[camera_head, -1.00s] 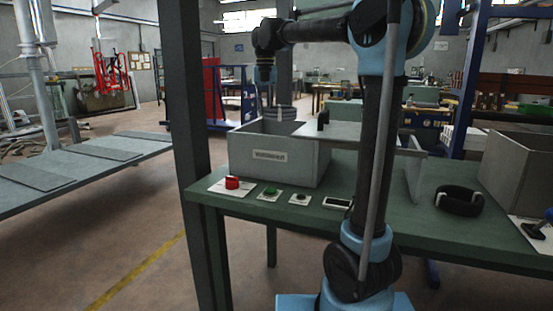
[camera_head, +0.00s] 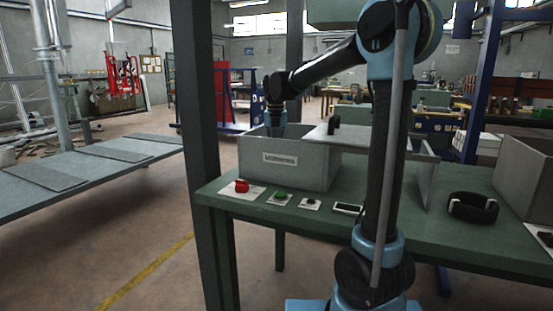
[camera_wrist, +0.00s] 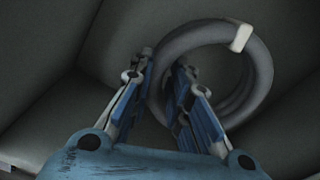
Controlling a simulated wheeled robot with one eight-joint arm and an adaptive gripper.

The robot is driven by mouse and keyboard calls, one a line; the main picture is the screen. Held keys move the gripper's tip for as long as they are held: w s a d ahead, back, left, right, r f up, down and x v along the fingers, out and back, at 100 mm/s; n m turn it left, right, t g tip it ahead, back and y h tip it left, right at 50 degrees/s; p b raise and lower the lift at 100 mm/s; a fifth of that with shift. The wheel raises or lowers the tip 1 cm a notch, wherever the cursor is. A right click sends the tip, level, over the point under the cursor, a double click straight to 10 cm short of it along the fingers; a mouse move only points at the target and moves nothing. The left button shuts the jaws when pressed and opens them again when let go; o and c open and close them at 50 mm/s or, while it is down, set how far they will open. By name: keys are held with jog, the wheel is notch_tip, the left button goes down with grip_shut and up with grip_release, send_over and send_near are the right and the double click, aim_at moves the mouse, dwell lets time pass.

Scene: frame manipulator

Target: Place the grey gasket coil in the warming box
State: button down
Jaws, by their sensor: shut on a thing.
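The warming box (camera_head: 290,165) is a grey, open box with a label on its front, standing on the green table. My gripper (camera_head: 277,127) reaches down through its open left part. In the wrist view my gripper (camera_wrist: 163,70) is shut on the left side of the grey gasket coil (camera_wrist: 264,78), a ring of several loops with a pale band. Grey walls and floor surround the coil there; I cannot tell whether it touches the floor. The box wall hides the coil in the head view.
A grey lid panel (camera_head: 358,138) with a black handle lies to the right of the opening. A red button (camera_head: 242,186), a green button (camera_head: 281,195) and a small display (camera_head: 348,208) sit in front. A black coil (camera_head: 472,207) lies further right.

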jog(key=shift+f, duration=1.45)
jog(key=c, duration=1.5)
grip_release()
notch_tip(320, 180, up, 12)
jog(key=shift+r, duration=0.1)
